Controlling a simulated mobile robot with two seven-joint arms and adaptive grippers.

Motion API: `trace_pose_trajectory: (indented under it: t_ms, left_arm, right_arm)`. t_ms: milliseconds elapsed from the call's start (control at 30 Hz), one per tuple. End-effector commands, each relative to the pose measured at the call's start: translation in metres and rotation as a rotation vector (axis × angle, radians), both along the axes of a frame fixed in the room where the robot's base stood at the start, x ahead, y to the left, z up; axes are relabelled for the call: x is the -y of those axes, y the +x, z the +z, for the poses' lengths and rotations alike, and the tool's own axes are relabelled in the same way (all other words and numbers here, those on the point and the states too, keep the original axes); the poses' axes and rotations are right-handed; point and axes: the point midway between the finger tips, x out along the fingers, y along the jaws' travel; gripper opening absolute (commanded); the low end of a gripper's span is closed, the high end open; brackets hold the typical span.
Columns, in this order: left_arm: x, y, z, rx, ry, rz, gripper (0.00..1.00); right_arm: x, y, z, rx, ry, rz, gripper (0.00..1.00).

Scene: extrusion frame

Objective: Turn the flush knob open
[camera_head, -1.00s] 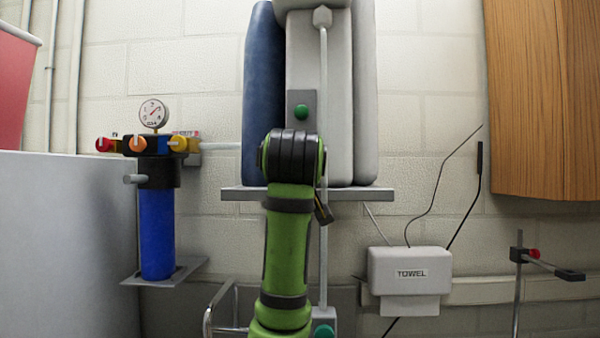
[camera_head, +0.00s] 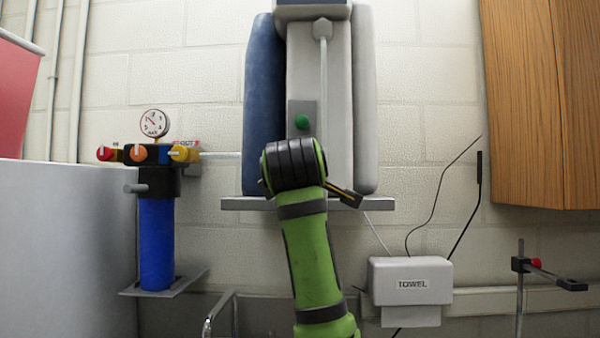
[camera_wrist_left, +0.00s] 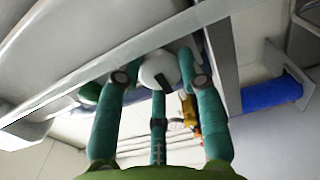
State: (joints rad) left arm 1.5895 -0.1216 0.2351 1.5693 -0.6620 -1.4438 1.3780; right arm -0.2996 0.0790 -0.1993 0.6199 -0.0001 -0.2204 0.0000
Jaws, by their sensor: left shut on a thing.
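A round pale knob (camera_wrist_left: 158,70) with a dark bar on its face shows in the left wrist view. The teal fingers of my left gripper (camera_wrist_left: 157,80) are on both sides of it and are shut on it. In the head view my green left arm rises in the middle. Its black-banded joint hides the gripper and the knob. A green round button (camera_head: 302,122) on the grey housing shows just above that joint. My right gripper is in neither view.
A blue filter (camera_head: 156,245) with red, orange and yellow knobs and a gauge (camera_head: 154,123) is on the left. A grey shelf (camera_head: 240,203) crosses behind my arm. A towel box (camera_head: 410,284) and wooden cabinet (camera_head: 540,100) are on the right.

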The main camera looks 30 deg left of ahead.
Motion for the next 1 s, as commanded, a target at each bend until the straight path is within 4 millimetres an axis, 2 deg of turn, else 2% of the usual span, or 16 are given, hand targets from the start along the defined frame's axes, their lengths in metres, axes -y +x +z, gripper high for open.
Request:
trace_pose_trajectory:
  t_ms: [467, 500, 533, 867, 1000]
  left_arm:
    - [0.001, 0.000, 0.002, 0.013, -0.011, -0.004, 0.05]
    - [0.001, 0.000, 0.002, 0.013, -0.011, -0.004, 0.50]
    - [0.001, 0.000, 0.002, 0.013, -0.010, -0.003, 0.61]
    - [0.001, -0.001, 0.002, 0.012, -0.009, -0.001, 0.61]
    - [0.007, -0.009, 0.002, 0.013, -0.008, -0.002, 0.61]
  right_arm:
    - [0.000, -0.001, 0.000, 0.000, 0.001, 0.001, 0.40]
    - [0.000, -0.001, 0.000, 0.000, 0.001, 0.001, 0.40]
    - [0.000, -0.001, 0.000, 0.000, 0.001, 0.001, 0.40]
    - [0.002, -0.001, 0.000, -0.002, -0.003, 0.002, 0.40]
    - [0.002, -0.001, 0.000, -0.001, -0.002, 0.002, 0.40]
